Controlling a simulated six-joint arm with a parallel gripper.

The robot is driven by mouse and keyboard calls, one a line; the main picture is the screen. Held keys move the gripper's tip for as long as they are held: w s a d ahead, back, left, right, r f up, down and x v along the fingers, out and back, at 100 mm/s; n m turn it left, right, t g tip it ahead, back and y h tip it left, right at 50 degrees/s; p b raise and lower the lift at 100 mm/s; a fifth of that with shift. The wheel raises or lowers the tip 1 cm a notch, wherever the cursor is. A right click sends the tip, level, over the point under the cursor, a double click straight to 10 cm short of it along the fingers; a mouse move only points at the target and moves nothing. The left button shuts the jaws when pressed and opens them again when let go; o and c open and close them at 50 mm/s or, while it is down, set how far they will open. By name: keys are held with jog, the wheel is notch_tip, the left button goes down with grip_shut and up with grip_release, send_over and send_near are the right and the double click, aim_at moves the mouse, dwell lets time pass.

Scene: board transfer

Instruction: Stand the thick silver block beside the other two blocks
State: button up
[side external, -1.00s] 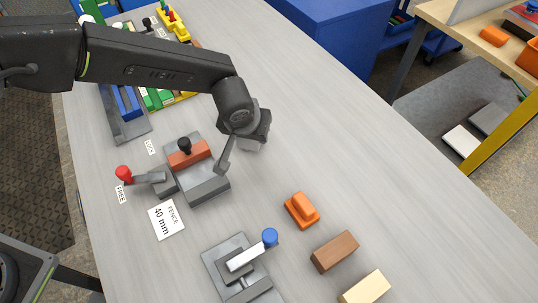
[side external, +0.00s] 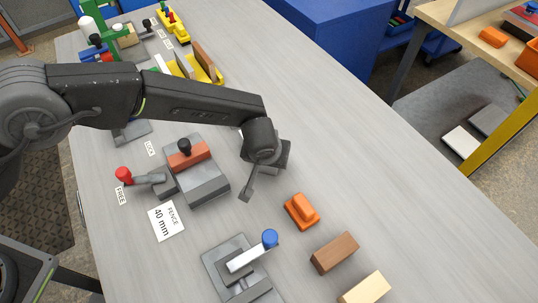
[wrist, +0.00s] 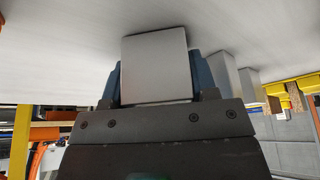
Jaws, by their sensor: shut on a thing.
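My gripper (side external: 262,172) hangs over the grey table, up and left of an orange handled piece. In the wrist view its dark blue fingers (wrist: 158,82) are shut on the thick silver block (wrist: 156,70), one finger on each side. The block's broad pale face fills the middle of that view. Whether it touches the table I cannot tell. Two pale grey blocks stand to its right: a nearer one (wrist: 224,85) partly hidden by the finger, and another (wrist: 250,86) farther right. In the side view the silver block is hidden by my gripper and wrist.
The orange piece (side external: 301,211), a brown block (side external: 334,252) and a cream block (side external: 365,287) lie on the right. A clamp fixture (side external: 205,185) is left of my gripper; another (side external: 240,262) is below. The table's upper right is clear.

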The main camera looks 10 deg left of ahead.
jog(key=o, duration=1.1)
jog(key=shift+f, duration=0.1)
jog(key=v, duration=1.2)
